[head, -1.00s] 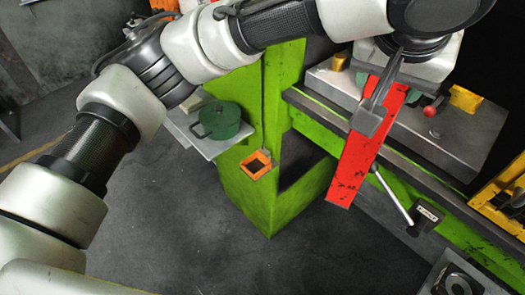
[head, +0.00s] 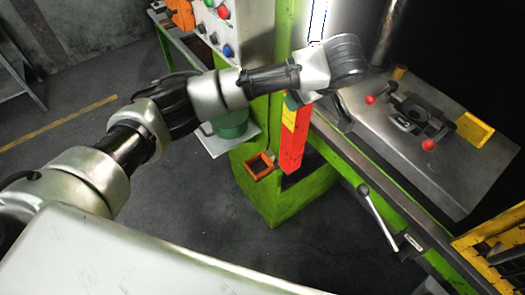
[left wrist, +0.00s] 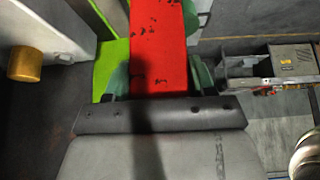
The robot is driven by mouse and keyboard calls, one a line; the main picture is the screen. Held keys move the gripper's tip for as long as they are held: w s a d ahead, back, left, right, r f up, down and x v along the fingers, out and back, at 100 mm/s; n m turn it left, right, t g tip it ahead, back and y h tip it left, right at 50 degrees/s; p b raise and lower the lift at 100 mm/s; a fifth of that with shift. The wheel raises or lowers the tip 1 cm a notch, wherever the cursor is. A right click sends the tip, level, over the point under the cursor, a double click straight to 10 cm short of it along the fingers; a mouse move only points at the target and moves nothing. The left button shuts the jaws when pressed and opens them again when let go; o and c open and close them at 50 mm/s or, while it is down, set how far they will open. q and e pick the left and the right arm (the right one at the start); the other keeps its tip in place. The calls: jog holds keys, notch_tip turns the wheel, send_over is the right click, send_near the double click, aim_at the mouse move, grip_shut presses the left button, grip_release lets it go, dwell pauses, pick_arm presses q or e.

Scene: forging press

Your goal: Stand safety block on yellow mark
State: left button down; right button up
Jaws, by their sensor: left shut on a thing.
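The safety block (head: 292,145) is a long red bar with a yellow band near its upper end. It hangs nearly upright in the head view, in front of the green press frame. My left gripper (left wrist: 160,78) is shut on it; in the left wrist view the red bar (left wrist: 158,40) runs away between the two fingers. In the head view the wrist hides the bar's top end and most of the gripper. A yellow patch (head: 475,132) lies on the grey press bed (head: 440,180), right of the block and apart from it. My right gripper is not in view.
A two-handled black fixture with red knobs (head: 420,118) sits on the bed. A brass-coloured cylinder (head: 400,72) stands at its back. A lever (head: 378,215) and an orange square holder (head: 259,166) are on the green frame. A yellow guard (head: 490,240) is at right.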

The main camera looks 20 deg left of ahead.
pick_arm(q)
jog(key=w+a+f+p, duration=0.1)
jog(key=w+a+f, duration=0.2)
jog(key=a+f, duration=0.7)
jog(key=shift+w+a+f, duration=0.15)
jog(key=shift+a+f, duration=0.2)
jog(key=shift+a, duration=0.2)
jog(key=c, duration=0.8)
grip_release()
jog(key=shift+f, duration=0.25)
jog(key=o, duration=0.4)
jog(key=shift+r, duration=0.1)
jog(key=shift+o, duration=0.2)
